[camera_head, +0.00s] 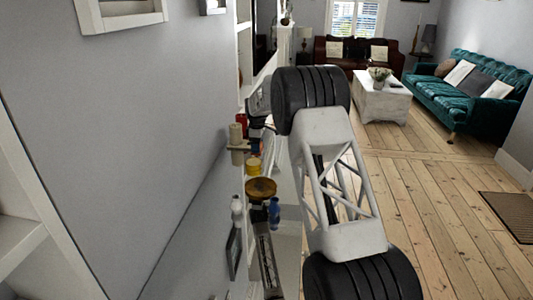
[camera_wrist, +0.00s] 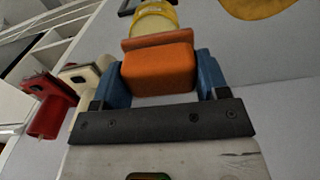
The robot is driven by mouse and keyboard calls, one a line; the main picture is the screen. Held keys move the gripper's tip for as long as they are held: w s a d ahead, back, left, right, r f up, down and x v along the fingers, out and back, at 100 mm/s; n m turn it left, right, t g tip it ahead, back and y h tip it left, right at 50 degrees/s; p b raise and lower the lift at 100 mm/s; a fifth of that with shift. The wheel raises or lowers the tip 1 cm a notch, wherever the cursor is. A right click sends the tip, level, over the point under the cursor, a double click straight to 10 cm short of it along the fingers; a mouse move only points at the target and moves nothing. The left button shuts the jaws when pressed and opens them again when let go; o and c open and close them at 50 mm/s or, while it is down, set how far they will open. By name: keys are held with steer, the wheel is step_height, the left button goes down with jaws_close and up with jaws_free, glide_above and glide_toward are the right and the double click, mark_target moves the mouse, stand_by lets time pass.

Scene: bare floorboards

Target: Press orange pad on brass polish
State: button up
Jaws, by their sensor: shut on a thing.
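The orange pad (camera_wrist: 158,72) is a thick block held between the two blue fingers of my gripper (camera_wrist: 160,78) in the wrist view. My gripper is shut on its sides. A yellow tin (camera_wrist: 154,17), which I take for the brass polish, is directly beyond the pad's far face. The pad hides the tin's near part. I cannot tell whether pad and tin touch. In the head view the yellow tin (camera_head: 253,167) is small, just below the end of my arm. The pad is not clear there.
A red object (camera_wrist: 49,106) and a cream object (camera_wrist: 91,73) are left of my gripper. In the head view a round brown piece (camera_head: 261,186), a white bottle (camera_head: 237,208) and a blue bottle (camera_head: 274,212) are close below the tin. A grey wall (camera_head: 150,130) is at the left.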

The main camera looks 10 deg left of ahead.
steer(key=shift+w+a+r, duration=0.15)
steer(key=shift+w+a, duration=0.2)
steer(key=shift+a, duration=0.2)
steer(key=shift+w+a+r, duration=0.1)
steer(key=shift+w+a, duration=0.25)
steer(key=shift+a, duration=0.2)
steer(key=shift+f, duration=0.2)
glide_above(254, 162)
steer(key=shift+f, duration=2.75)
steer(key=shift+f, duration=0.75)
stand_by(0.5)
steer(key=shift+r, duration=0.1)
steer(key=shift+r, duration=3.55)
